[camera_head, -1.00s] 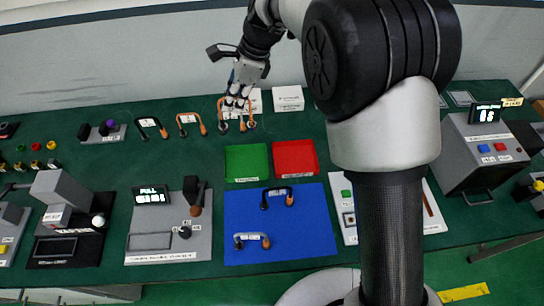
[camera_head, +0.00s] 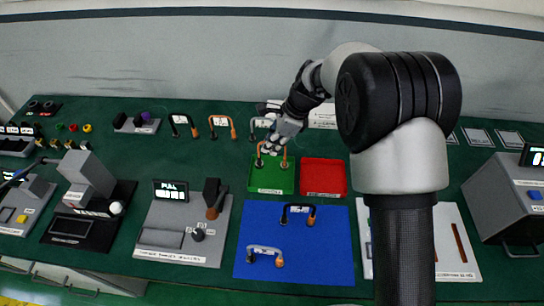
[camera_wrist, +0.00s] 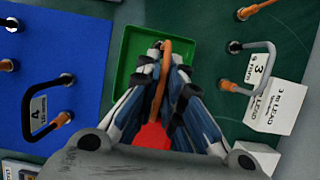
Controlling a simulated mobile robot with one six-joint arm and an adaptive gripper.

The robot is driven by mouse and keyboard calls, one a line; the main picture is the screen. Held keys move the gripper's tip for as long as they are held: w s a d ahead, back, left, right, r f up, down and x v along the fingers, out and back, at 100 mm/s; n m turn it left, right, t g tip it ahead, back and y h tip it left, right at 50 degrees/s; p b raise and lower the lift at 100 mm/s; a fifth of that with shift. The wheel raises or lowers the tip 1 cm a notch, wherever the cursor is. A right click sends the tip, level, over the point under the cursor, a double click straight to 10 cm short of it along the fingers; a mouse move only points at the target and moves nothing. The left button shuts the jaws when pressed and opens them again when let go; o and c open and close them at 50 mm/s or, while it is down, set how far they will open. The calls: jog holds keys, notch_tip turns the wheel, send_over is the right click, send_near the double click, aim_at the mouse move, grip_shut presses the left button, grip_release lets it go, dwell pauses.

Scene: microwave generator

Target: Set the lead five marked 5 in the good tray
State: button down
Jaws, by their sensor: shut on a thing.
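My gripper (camera_head: 270,150) is shut on an orange lead (camera_head: 284,161), above the green tray (camera_head: 252,186) in the head view. In the wrist view the orange lead (camera_wrist: 164,70) runs between the fingers of my gripper (camera_wrist: 165,60). Its mark is not visible. The green tray (camera_wrist: 128,60) lies behind it and looks empty where it shows. Whether the lead touches the tray floor I cannot tell. The tray's front label is too small to read.
The red tray (camera_head: 323,178) stands right of the green one. Two leads lie on the blue mat (camera_head: 320,250); one (camera_wrist: 40,118) is marked 4. Several leads stand along the back, one (camera_wrist: 262,70) marked 3 by a white box (camera_wrist: 277,107). Instruments stand to the left.

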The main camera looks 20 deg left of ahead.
notch_tip(320, 180, down, 5)
jog(key=shift+b, duration=0.6)
jog(key=shift+f, duration=0.15)
jog(key=c, duration=1.7)
grip_release()
jog(key=p+v, duration=0.3)
jog(key=v, duration=0.8)
jog(key=shift+r, duration=0.3)
jog(key=shift+d+r, duration=0.2)
jog(key=shift+r, duration=0.1)
